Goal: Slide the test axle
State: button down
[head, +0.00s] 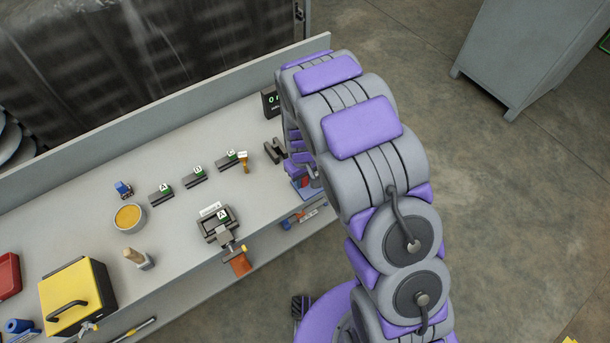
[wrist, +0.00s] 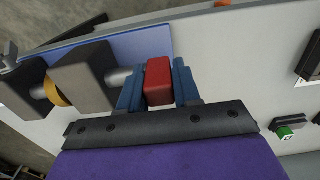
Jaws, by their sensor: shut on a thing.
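In the wrist view my gripper (wrist: 158,82) has its blue fingers shut on a red block (wrist: 158,80). The red block seems to be the grip of the test axle. A silver shaft (wrist: 119,78) shows between the fingers and a dark block (wrist: 84,76). A brass-coloured ring (wrist: 58,90) sits between that block and a second dark block (wrist: 22,86). A blue plate (wrist: 140,48) lies under these parts. In the head view my gripper (head: 303,172) is at the bench's right end, largely hidden by my arm.
The grey bench (head: 110,205) holds several labelled dark blocks, a small vise (head: 220,225), a yellow-filled bowl (head: 129,217) and a yellow box (head: 75,290). A display (head: 271,101) stands by the back ledge. Open floor lies to the right, with a grey cabinet (head: 525,55).

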jog(key=c, duration=1.2)
grip_release()
jog(key=shift+s, duration=0.15)
jog(key=o, duration=0.3)
jog(key=shift+s+a, duration=0.1)
jog(key=shift+a, duration=0.2)
jog(key=shift+r, duration=0.25)
notch_tip(320, 180, up, 17)
jog(key=p, duration=0.2)
jog(key=shift+a+f+p, duration=0.1)
jog(key=shift+f+p, duration=0.05)
jog(key=shift+p, duration=0.15)
